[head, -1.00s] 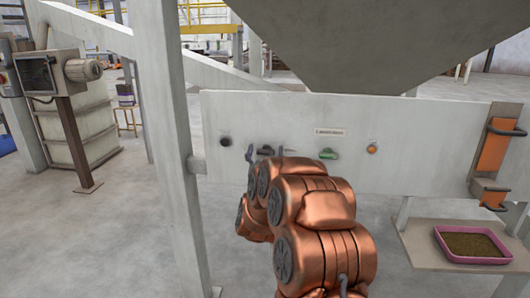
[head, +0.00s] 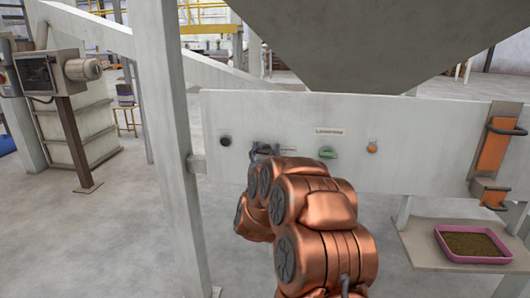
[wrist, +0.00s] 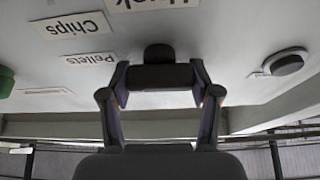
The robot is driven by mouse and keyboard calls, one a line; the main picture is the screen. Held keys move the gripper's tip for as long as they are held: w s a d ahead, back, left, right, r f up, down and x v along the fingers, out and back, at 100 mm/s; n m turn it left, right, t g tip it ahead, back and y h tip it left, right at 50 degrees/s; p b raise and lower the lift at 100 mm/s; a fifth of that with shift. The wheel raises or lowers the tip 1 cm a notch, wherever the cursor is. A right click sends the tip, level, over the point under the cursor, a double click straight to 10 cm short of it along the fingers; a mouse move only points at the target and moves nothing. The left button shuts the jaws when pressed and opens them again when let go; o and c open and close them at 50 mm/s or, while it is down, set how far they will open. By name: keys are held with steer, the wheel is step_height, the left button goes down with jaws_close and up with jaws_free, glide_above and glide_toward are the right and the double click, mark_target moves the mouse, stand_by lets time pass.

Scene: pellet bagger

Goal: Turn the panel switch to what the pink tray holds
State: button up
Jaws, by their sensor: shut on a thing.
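The panel switch (wrist: 160,77) is a dark knob on the pale panel (head: 430,160). In the wrist view, which shows the panel upside down, my gripper (wrist: 162,85) has a finger on each side of it and is shut on it. In the head view my gripper (head: 263,150) is at the panel and my arm hides most of the switch. Labels reading Pellets (wrist: 90,59), Chips (wrist: 72,25) and a partly cut-off Husk (wrist: 150,3) are near the switch. The pink tray (head: 474,259) at the lower right holds brownish loose material, too small to identify.
The panel also bears a black round knob (head: 225,141), a green control (head: 328,153) and an orange button (head: 372,147). An orange-fronted unit (head: 493,150) is at its right end. A grey post (head: 175,150) stands left of my arm. A grey hopper overhangs the panel.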

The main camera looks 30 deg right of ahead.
steer(key=m+g+h+b, duration=0.1)
steer(key=m, duration=0.2)
steer(key=m+g+h+b, duration=0.1)
steer(key=m, duration=0.2)
steer(key=shift+f+m+g, duration=0.1)
steer(key=shift+m+g, duration=0.3)
steer(key=m+g, duration=0.1)
steer(key=m, duration=0.2)
steer(key=m+g+b, duration=0.1)
steer(key=m, duration=0.2)
steer(key=shift+s+g+h, duration=0.1)
steer(key=shift+g+h, duration=0.2)
steer(key=shift+h, duration=0.1)
steer(key=m+g, duration=0.1)
steer(key=m, duration=0.1)
steer(key=m+g, duration=0.1)
steer(key=m, duration=0.2)
steer(key=shift+d+y+b, duration=0.15)
steer(key=shift+y+b, duration=0.15)
steer(key=shift+b, duration=0.1)
steer(key=shift+f+m+g+y, duration=0.1)
steer(key=shift+m+g+y, duration=0.2)
steer(key=shift+m, duration=0.65)
steer(key=shift+f+m+g+y, duration=0.1)
steer(key=shift+m+g+y, duration=0.15)
steer(key=shift+m, duration=0.7)
steer(key=o, duration=1.2)
steer(key=shift+c, duration=0.2)
steer(key=shift+s, duration=0.1)
steer(key=v, duration=1.2)
